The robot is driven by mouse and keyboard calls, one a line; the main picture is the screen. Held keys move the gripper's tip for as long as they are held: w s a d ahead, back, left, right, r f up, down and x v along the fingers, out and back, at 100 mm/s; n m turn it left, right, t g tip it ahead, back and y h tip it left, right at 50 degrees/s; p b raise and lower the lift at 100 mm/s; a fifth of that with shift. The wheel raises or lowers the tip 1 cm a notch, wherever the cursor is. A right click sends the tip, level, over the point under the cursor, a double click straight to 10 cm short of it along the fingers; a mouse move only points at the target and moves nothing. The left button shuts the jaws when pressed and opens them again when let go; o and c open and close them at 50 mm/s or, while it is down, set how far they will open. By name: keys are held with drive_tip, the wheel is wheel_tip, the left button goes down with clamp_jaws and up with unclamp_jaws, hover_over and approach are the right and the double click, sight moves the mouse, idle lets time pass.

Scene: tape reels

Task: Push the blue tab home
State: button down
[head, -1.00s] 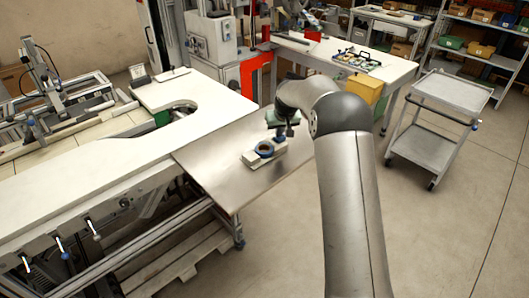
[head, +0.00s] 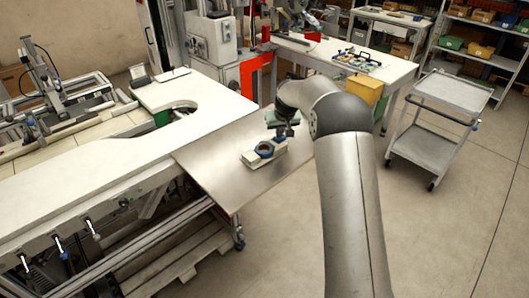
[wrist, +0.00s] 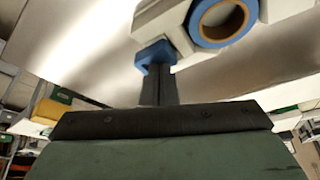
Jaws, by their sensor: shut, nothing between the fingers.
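The blue tab (wrist: 155,54) sticks out from the end of a white holder (wrist: 174,26) in the wrist view. A blue-rimmed tape reel (wrist: 224,20) with a tan inner ring sits on that holder. My gripper's dark fingers (wrist: 159,84) are shut together with nothing between them. Their tips are right at the tab in the picture; I cannot tell whether they touch it. In the head view, the holder (head: 250,160) and the reel (head: 264,149) lie on a metal table, with my gripper (head: 281,137) at the holder's far right end.
The metal table top (head: 215,172) is bare around the holder. A white bench (head: 100,185) adjoins it on the left. A grey trolley (head: 440,120) stands to the right on open floor. A yellow box (head: 364,90) stands behind my arm.

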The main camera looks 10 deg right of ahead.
drive_tip(key=shift+r+p, duration=1.85)
drive_tip(key=shift+r, duration=1.6)
drive_tip(key=s+r+g+b, duration=0.1)
drive_tip(key=s+r, duration=0.2)
drive_tip(key=s, duration=1)
drive_tip(key=s+r+g+b, duration=0.1)
drive_tip(key=s+r, duration=0.3)
drive_tip(key=s, duration=0.9)
drive_tip(key=s+f, duration=0.2)
drive_tip(key=s, duration=0.9)
drive_tip(key=s+f+m+g, duration=0.1)
drive_tip(key=s+f, duration=0.2)
drive_tip(key=s, duration=0.9)
drive_tip(key=shift+s+f+g+b, duration=0.3)
drive_tip(key=shift+f+b, duration=0.05)
